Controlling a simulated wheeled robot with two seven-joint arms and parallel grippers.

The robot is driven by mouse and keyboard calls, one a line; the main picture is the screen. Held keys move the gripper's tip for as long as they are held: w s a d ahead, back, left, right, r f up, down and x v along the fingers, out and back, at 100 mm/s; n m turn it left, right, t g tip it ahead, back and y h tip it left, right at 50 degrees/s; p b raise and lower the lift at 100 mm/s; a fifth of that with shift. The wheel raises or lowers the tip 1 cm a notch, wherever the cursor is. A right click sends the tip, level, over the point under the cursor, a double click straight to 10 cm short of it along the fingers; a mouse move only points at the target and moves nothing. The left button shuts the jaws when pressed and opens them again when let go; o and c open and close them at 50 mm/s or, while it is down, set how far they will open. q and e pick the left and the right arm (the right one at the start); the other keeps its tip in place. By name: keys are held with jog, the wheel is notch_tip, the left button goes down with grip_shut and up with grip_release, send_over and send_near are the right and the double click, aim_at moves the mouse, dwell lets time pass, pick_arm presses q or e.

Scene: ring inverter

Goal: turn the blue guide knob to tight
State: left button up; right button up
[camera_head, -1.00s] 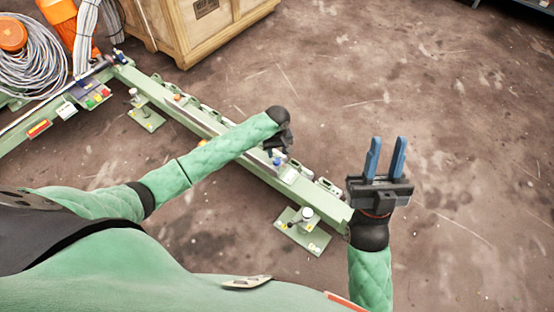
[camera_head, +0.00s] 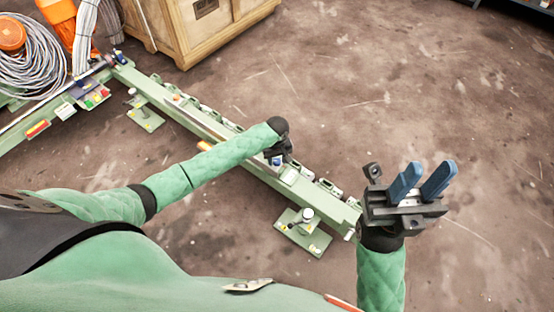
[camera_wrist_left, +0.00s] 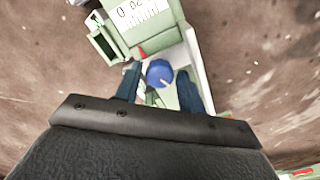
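The blue guide knob (camera_wrist_left: 159,72) sits on a pale green machine part and bears a small white mark on its lower right edge. It also shows in the head view (camera_head: 277,161), just below my left gripper (camera_head: 280,152). In the left wrist view my left gripper (camera_wrist_left: 160,88) is open, with one dark blue finger on each side of the knob and a visible gap at each side. Whether the fingers reach down to the knob's height I cannot tell. My right gripper (camera_head: 421,182) is open and empty, right of the rail's near end.
The long green rail (camera_head: 215,122) runs diagonally across the floor. A white scale plate with digits (camera_wrist_left: 138,14) and a small red pointer (camera_wrist_left: 142,53) lie beyond the knob. A wooden crate (camera_head: 200,35) and coiled cable (camera_head: 32,55) stand at the upper left. The floor at right is clear.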

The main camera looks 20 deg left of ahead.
pick_arm(q)
jog(key=c, duration=0.7)
